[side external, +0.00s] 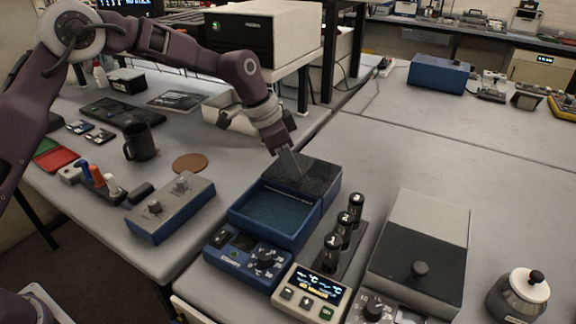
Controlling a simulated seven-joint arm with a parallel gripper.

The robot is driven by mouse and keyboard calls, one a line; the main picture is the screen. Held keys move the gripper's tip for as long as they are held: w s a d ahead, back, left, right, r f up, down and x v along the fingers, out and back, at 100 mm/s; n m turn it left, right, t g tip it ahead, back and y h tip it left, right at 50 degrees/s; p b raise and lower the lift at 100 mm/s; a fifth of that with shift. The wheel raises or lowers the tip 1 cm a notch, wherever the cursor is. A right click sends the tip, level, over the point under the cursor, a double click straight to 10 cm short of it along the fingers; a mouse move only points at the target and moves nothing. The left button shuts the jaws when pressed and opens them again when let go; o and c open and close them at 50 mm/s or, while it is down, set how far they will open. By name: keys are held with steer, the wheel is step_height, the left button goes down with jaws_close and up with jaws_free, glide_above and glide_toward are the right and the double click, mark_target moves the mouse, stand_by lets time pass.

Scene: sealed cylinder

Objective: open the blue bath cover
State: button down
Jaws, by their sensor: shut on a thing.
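The blue bath (275,212) stands near the middle of the picture, with its control panel (245,252) at the front. Its basin shows uncovered in the front part. The dark, speckled bath cover (318,180) lies flat over the back part of the blue body, behind the basin. My gripper (289,162) comes down from the upper left onto the cover's left part. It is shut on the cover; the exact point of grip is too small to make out.
Black numbered cylinders (345,222) stand right of the bath. A grey box with a dark knobbed lid (420,240) stands further right. A grey two-knob unit (172,208), a brown disc (190,163) and a black mug (140,143) are left.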

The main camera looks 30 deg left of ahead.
steer(key=c, duration=1.2)
jaws_free()
steer(key=shift+w, duration=0.2)
steer(key=v, duration=0.7)
steer(key=s+a+r+n+t+y, duration=0.1)
steer(key=s+a+r+n, duration=0.1)
steer(key=s+r, duration=0.35)
steer(key=s+a+r+n+y, duration=0.1)
steer(key=s+a+r, duration=0.1)
steer(key=s, duration=0.6)
steer(key=s+a+r+n+t+y, duration=0.1)
steer(key=s+a+r+n, duration=0.15)
steer(key=s, duration=0.45)
steer(key=s+a+f+n, duration=0.1)
steer(key=s, duration=0.4)
steer(key=s+a+f+n, duration=0.1)
steer(key=s, duration=0.4)
steer(key=s+a+f+n, duration=0.1)
steer(key=s, duration=0.5)
steer(key=shift+s+a+f+n+t, duration=0.1)
steer(key=shift+a+n+t, duration=0.15)
steer(key=shift+a+t, duration=0.05)
